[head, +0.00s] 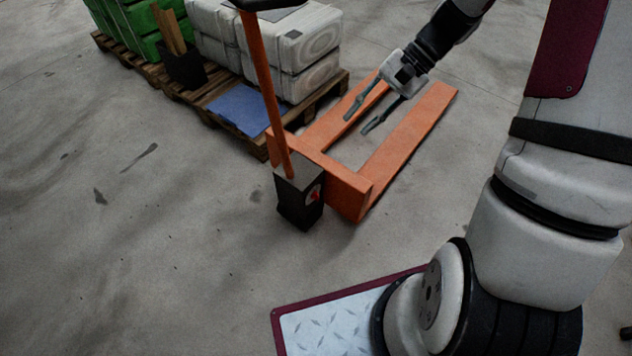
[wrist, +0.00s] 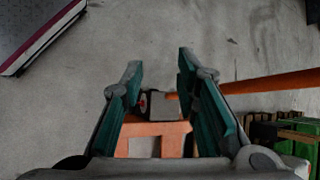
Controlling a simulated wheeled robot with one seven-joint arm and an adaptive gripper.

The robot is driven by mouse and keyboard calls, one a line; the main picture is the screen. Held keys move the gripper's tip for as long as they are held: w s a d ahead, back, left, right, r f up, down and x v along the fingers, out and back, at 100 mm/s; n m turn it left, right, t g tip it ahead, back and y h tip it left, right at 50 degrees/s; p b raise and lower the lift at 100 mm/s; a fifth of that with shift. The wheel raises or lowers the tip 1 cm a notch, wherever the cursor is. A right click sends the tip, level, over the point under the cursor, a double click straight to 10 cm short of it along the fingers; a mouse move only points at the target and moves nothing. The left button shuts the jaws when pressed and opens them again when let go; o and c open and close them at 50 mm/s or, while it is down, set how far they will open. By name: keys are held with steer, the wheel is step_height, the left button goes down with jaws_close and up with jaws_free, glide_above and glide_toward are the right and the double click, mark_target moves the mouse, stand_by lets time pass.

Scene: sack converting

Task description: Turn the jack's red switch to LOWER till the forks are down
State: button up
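The orange pallet jack (head: 345,188) stands on the floor with its two forks pointing to the upper right. At its near end is a dark pump block (head: 297,203) with a round dial and the red switch (head: 314,195) on its right face. In the wrist view the red switch (wrist: 143,102) shows small between my fingers, partly beside the left finger. My gripper (head: 358,119) is open and empty above the forks, apart from the switch. It also shows in the wrist view (wrist: 158,75). The switch's exact setting is too small to read.
A wooden pallet (head: 250,142) with white sacks (head: 292,50), green sacks (head: 140,25), a dark bin (head: 183,70) and a blue sheet (head: 240,108) stands left of the forks. The jack's orange handle (head: 264,90) rises over it.

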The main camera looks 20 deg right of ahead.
steer(key=w+d+f+m+t+y+b, duration=0.1)
steer(key=w+f+m+b, duration=0.1)
steer(key=f, duration=0.4)
steer(key=w+d+f+m+y+b, duration=0.1)
steer(key=w+f+y+b, duration=0.1)
steer(key=f, duration=0.5)
steer(key=m+t+b, duration=1.3)
steer(key=m+t, duration=0.1)
steer(key=m, duration=0.3)
glide_toward(316, 196)
steer(key=f+b+x, duration=0.1)
steer(key=b+x, duration=0.2)
steer(key=x, duration=0.4)
steer(key=shift+w+h, duration=0.3)
steer(key=shift+h, duration=0.1)
steer(key=shift+c, duration=0.3)
jaws_close()
